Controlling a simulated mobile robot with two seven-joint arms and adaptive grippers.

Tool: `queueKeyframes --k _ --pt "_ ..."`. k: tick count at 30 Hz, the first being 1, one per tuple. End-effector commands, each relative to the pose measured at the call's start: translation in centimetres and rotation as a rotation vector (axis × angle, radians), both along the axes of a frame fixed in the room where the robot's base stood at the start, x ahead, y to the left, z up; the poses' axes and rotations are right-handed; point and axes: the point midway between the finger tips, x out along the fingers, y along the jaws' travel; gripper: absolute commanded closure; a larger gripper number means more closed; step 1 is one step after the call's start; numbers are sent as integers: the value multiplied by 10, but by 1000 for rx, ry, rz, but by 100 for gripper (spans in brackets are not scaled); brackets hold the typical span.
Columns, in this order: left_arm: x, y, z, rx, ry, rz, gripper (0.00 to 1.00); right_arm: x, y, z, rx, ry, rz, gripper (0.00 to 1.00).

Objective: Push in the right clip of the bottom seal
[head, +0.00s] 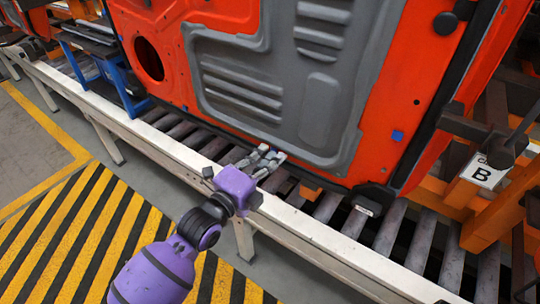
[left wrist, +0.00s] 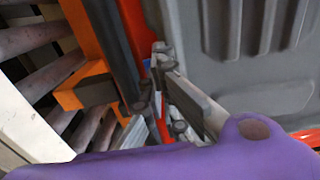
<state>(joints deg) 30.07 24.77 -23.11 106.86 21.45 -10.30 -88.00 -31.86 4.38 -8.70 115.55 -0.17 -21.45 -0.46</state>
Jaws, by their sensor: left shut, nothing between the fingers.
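The orange door (head: 385,105) with its grey inner panel (head: 330,85) hangs upright over the roller line. Its dark bottom seal (head: 325,183) runs along the lower edge, and it shows as a dark strip in the left wrist view (left wrist: 112,45). I cannot make out the right clip of the seal for certain. My left gripper (head: 268,158) is shut and empty, close to the door's lower edge, left of the lower right corner. In the left wrist view its fingers (left wrist: 158,75) overlap the seal and the panel edge. I cannot tell whether they touch. My right gripper is not in view.
The pale rail (head: 310,232) of the conveyor runs under my left arm, with grey rollers (head: 388,228) behind it. An orange support with a "B" sign (head: 484,172) stands at right. A blue stand (head: 115,75) is at left. The striped floor in front is clear.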

Motion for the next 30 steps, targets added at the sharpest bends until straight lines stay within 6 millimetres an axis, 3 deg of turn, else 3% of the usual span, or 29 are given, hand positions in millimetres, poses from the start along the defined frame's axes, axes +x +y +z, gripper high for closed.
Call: queueKeyframes --k 6,12,26,30 --pt "-33 25 -3 4 3 2 100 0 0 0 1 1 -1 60" --pt "-52 39 -2 3 3 3 100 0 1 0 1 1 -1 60" --pt "-58 43 -2 1 3 3 100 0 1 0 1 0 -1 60" --pt "-66 50 -15 -40 70 29 100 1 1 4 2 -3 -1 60"
